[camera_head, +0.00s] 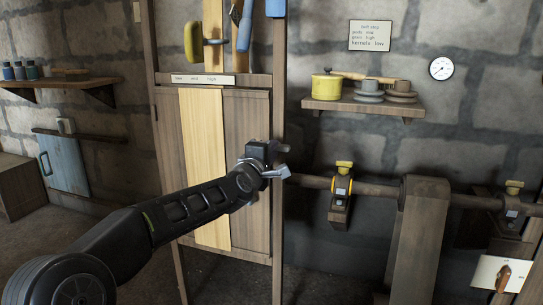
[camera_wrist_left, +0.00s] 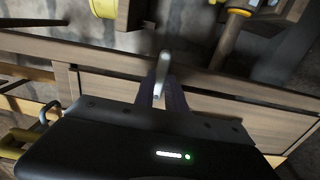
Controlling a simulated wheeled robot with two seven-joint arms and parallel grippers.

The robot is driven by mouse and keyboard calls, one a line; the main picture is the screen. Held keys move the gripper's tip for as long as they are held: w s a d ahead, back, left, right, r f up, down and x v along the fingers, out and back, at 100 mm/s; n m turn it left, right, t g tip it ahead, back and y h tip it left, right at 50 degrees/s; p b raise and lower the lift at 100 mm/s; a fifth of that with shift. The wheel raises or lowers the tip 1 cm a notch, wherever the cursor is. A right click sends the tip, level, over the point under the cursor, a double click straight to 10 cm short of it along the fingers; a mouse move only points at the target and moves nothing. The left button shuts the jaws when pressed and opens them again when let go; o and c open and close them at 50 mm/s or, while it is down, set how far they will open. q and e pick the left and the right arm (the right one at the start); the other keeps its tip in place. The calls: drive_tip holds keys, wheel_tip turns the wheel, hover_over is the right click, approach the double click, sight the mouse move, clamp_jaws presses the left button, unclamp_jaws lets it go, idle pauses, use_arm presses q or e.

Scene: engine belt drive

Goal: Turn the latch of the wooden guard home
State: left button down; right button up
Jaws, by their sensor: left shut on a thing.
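The wooden guard (camera_head: 247,122) is an upright brown plank panel with a pale plank, set in a wooden frame. It also shows in the left wrist view (camera_wrist_left: 225,102). The latch (camera_wrist_left: 163,66) is a light grey bar in the left wrist view, at the guard's edge. My left gripper (camera_head: 272,164) is at the right edge of the guard in the head view. In the wrist view its fingers (camera_wrist_left: 163,95) are shut on the latch. The head view hides most of the latch behind the gripper, so its exact angle is unclear. My right gripper is not in view.
A shaft (camera_head: 378,189) with a yellow-topped bearing (camera_head: 342,184) runs right of the guard. A shelf (camera_head: 385,106) holds a yellow pot (camera_head: 327,88).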

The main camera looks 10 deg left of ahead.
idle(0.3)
use_arm(q)
drive_tip(key=c, duration=1.4)
unclamp_jaws()
drive_tip(key=shift+s, duration=0.1)
drive_tip(key=s, duration=0.7)
drive_tip(key=shift+s+a, duration=0.25)
drive_tip(key=shift+s, duration=0.05)
